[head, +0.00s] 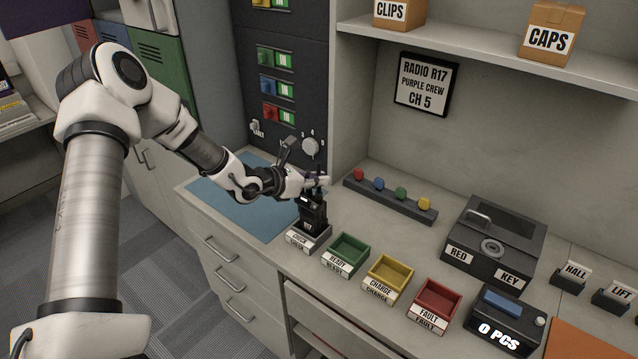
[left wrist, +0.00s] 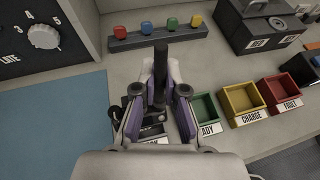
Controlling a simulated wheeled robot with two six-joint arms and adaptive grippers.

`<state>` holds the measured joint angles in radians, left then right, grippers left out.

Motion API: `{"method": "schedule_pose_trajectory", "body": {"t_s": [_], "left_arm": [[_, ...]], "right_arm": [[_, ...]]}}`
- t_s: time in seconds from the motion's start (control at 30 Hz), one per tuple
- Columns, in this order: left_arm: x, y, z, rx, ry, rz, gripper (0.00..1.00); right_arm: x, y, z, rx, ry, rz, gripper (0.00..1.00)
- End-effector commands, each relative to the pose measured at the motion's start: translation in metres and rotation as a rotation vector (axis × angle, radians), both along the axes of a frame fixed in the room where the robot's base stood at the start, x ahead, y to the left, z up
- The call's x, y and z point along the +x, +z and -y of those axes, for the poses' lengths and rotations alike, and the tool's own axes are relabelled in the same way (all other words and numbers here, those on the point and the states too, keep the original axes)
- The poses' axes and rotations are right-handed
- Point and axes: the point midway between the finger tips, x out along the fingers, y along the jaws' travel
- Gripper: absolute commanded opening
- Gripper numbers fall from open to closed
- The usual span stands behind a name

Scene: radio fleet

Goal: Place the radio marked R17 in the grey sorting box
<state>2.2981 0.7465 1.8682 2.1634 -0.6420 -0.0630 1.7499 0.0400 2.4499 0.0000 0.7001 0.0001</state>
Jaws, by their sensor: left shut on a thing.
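A black hand-held radio (head: 313,216) stands about upright at the grey sorting box (head: 322,241), its lower part down at or in the box. I cannot tell whether it touches the box floor, and its marking is too small to read. My left gripper (head: 317,181) is shut on the radio's upper part. In the left wrist view, the radio (left wrist: 160,70) shows between the purple-padded fingers of my left gripper (left wrist: 158,108). The grey box is mostly hidden behind the gripper there. My right gripper is in neither view.
Green (head: 346,252), yellow (head: 390,277) and red (head: 436,304) boxes stand in a row right of the grey one. A rack of coloured knobs (head: 390,197) lies behind. A blue mat (head: 240,205) is left. A sign (head: 426,84) reads "Radio R17, Purple Crew, Ch 5".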

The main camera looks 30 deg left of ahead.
Motion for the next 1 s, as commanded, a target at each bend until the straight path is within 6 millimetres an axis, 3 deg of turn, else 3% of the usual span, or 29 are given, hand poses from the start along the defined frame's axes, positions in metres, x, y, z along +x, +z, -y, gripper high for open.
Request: {"method": "schedule_pose_trajectory", "body": {"t_s": [0.1, 0.57, 0.6, 0.63, 1.0], "left_arm": [[-0.003, -0.013, 0.004, 0.0, 0.003, 0.001, 0.0], [-0.004, -0.019, 0.004, 0.001, 0.004, 0.002, 0.0], [-0.005, -0.018, 0.004, 0.001, 0.004, 0.0, 0.24], [-0.005, -0.017, 0.004, 0.001, 0.004, 0.0, 0.35], [-0.004, -0.011, 0.004, 0.001, 0.004, 0.0, 0.35]], "right_arm": [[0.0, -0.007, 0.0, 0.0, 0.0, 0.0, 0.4], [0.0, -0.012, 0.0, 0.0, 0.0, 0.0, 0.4], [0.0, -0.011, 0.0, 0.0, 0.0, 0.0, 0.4], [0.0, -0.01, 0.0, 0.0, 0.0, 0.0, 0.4], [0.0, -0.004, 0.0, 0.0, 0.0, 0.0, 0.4]]}}
